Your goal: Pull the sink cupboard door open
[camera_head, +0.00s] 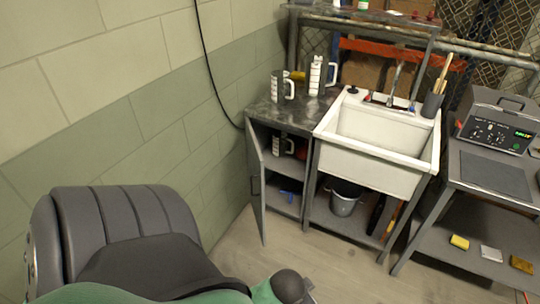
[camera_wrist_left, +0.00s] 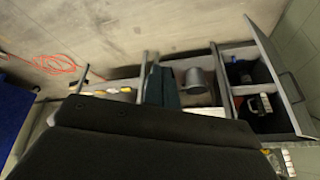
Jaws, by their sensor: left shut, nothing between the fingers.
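My left gripper (camera_wrist_left: 155,122) is a dark shape filling the lower part of the wrist view. It is shut and apart from the door; its fingertips are hard to make out. My right gripper is not in view.
A jug (camera_head: 284,146) and a blue object sit inside the cupboard. The white sink (camera_head: 372,168) is to the right, with a grey bucket (camera_head: 345,198) below. A bench (camera_head: 508,209) with a control box (camera_head: 497,125) stands further right. The floor (camera_head: 300,260) before the cupboard is clear.

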